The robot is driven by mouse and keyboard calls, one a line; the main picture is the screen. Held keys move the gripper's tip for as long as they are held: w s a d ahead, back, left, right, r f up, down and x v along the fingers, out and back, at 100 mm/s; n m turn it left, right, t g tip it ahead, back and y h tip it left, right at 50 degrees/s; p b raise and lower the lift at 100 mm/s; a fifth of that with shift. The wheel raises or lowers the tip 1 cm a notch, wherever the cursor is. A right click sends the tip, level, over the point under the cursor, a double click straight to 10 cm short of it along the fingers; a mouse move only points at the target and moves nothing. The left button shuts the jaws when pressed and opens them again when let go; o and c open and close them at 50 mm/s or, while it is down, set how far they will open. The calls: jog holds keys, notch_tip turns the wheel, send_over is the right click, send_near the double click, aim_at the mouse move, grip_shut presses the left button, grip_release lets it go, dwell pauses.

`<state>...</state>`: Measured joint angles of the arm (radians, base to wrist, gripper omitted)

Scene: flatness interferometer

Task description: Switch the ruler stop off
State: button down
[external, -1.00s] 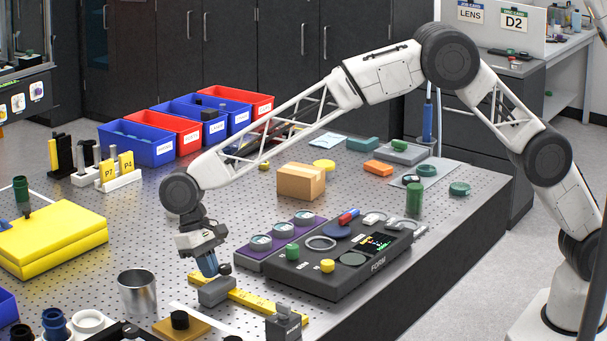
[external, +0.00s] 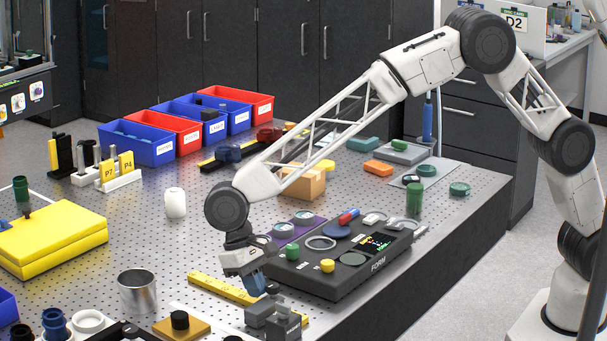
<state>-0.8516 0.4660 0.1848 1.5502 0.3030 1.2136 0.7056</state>
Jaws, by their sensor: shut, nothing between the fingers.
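The yellow ruler (external: 212,286) lies on the perforated table at the front. A grey sliding block (external: 259,313), which looks like the ruler stop, sits across the ruler near its right end. A darker grey block (external: 284,325) with small lettering stands right beside it. I cannot tell whether the two touch. My gripper (external: 258,293) points down, shut and empty, just above and behind the sliding block. Contact between the fingertips and the block cannot be made out.
The black FORM console (external: 345,284) stands close behind and right of my gripper. A metal cup (external: 138,291) and an orange plate with a black knob (external: 181,326) are to the left. The table edge lies to the right. A white cylinder (external: 175,203) stands farther back.

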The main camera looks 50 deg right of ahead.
jog(key=shift+s, duration=0.3)
jog(key=shift+w, duration=0.1)
jog(key=shift+w, duration=0.55)
jog(key=w, duration=0.3)
jog(key=shift+w+r, duration=0.1)
jog(key=shift+w, duration=0.05)
jog(key=v, duration=0.9)
jog(key=shift+r, duration=0.4)
